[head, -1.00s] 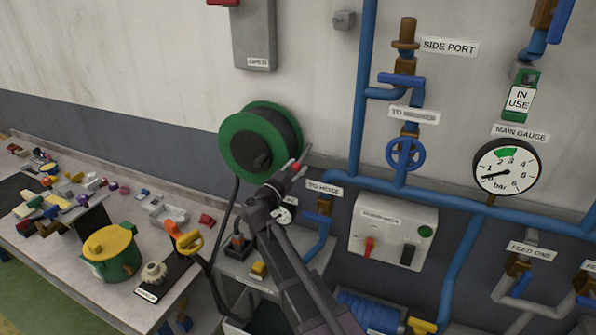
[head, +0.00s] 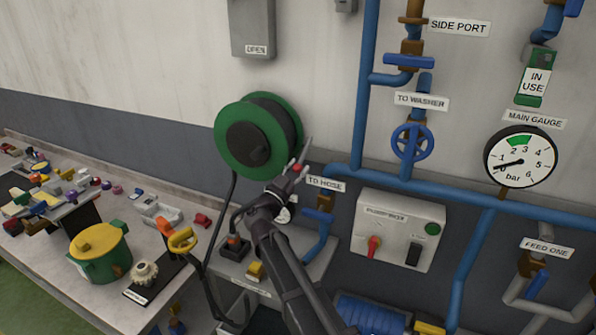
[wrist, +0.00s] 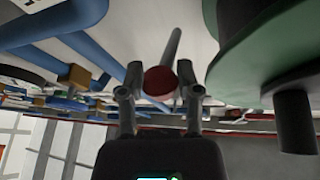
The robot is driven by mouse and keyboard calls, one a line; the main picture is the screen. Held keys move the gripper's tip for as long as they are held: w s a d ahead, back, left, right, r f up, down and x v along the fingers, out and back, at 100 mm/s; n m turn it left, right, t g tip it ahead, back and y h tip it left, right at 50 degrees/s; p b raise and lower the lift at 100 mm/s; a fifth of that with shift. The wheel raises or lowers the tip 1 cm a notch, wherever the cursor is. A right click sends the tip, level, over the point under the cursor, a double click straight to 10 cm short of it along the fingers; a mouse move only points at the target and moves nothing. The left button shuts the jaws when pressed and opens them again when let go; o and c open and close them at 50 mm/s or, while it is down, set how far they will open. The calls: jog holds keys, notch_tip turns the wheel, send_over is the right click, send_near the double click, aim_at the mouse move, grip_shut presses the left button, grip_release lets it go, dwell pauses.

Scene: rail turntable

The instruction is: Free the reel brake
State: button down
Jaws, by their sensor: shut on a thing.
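The reel (head: 228,120) has green flanges and a dark drum, and is mounted on the wall in the head view. Its green flange (wrist: 250,75) and a dark peg (wrist: 295,122) fill the right of the wrist view. Beside the reel's lower right is a grey lever (wrist: 173,48) with a red knob (wrist: 160,80), which I take for the brake. My gripper (head: 294,170) is shut on the red knob. In the wrist view the knob lies between the fingertips of my gripper (wrist: 160,94), and the lever runs away beyond it. The knob's far side is hidden.
A "TO HOSE" label (head: 325,184) and blue pipes (head: 453,200) are right of my gripper. A grey box with a red switch (head: 374,245) stands lower right. The main gauge (head: 520,157) is far right. A cluttered bench (head: 150,296) is at left.

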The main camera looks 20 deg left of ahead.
jog(key=shift+w+f+b, duration=0.35)
jog(key=shift+f+b, duration=0.15)
jog(key=shift+f, duration=0.25)
jog(key=shift+c, duration=1.5)
grip_release()
